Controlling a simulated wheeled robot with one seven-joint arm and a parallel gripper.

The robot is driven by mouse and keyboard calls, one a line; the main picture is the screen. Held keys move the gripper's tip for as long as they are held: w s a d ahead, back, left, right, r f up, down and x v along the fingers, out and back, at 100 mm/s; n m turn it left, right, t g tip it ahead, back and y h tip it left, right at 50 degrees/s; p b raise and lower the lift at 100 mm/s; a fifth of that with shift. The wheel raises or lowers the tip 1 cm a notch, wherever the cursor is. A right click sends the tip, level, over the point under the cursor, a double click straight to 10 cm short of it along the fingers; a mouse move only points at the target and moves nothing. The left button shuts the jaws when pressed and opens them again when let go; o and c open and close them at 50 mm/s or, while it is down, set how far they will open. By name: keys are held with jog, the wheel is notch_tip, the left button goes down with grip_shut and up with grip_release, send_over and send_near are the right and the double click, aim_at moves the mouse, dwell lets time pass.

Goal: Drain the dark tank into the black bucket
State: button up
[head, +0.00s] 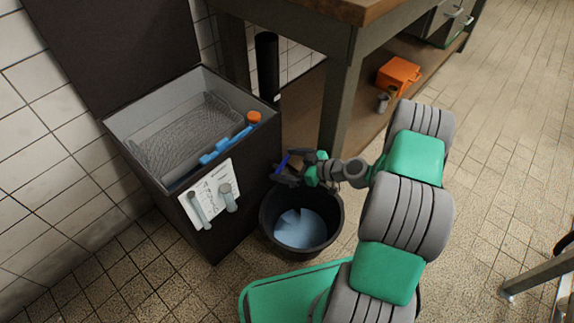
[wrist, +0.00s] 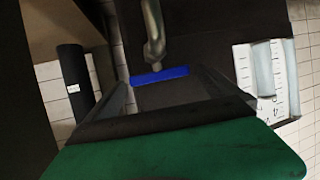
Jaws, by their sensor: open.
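The dark tank (head: 205,215) stands open at the left, its lid tilted up behind it. A mesh insert (head: 190,137) and a blue piece with an orange knob (head: 253,117) show inside. The black bucket (head: 266,222) stands on the floor beside the tank, with pale blue showing inside it. My gripper (head: 286,171) is at the tank's right side, above the bucket's rim. In the wrist view a metal tap (wrist: 154,35) with a blue handle (wrist: 160,76) lies ahead, between the open fingers. Whether a finger touches the handle I cannot tell.
A white panel with clear tubes (head: 212,197) is on the tank's front. A wooden-topped bench (head: 345,8) stands behind, with an orange box (head: 398,73) on its lower shelf. A black cylinder (head: 267,66) stands between tank and bench. The tiled floor at right is mostly clear.

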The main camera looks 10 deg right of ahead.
jog(key=shift+c, duration=0.2)
jog(key=c, duration=1.3)
jog(key=shift+o, duration=0.2)
jog(key=shift+s+a+r+m+t+h+p, duration=0.15)
jog(key=shift+m+t+h+p, duration=0.25)
jog(key=shift+m+t+p, duration=0.15)
jog(key=shift+m+t+h, duration=0.65)
jog(key=shift+m+h, duration=0.25)
jog(key=shift+m, duration=0.05)
jog(key=o, duration=1.3)
